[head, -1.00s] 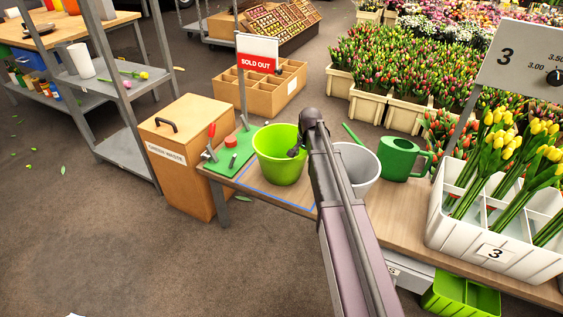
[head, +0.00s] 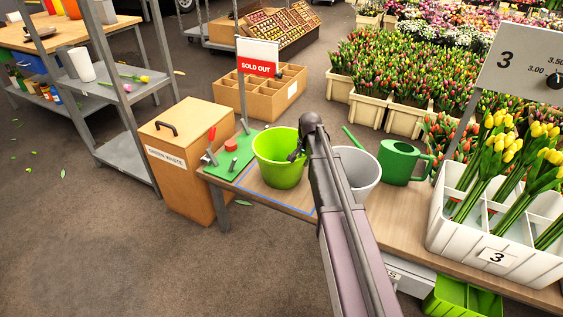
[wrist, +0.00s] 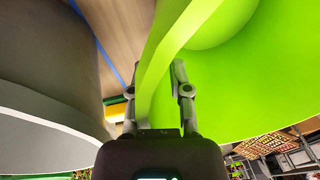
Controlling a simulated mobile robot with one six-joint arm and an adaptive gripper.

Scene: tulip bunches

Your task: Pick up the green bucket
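The green bucket (head: 276,174) is lime green and stands upright on the wooden table, inside a blue outline. My gripper (head: 295,155) is at its right rim, pointing down, and is partly hidden by my arm in the head view. In the wrist view the bucket (wrist: 255,75) fills the right side. My gripper's two fingers (wrist: 156,92) are apart, one on each side of the bucket's wall, with the rim running between them. I see gaps beside the wall, so the fingers do not look closed on it.
A grey-white bucket (head: 362,172) stands close on the right, partly behind my arm; it also shows in the wrist view (wrist: 45,125). A green watering can (head: 398,163) and a tulip crate (head: 497,257) are further right. A green mat with tools (head: 217,166) lies left.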

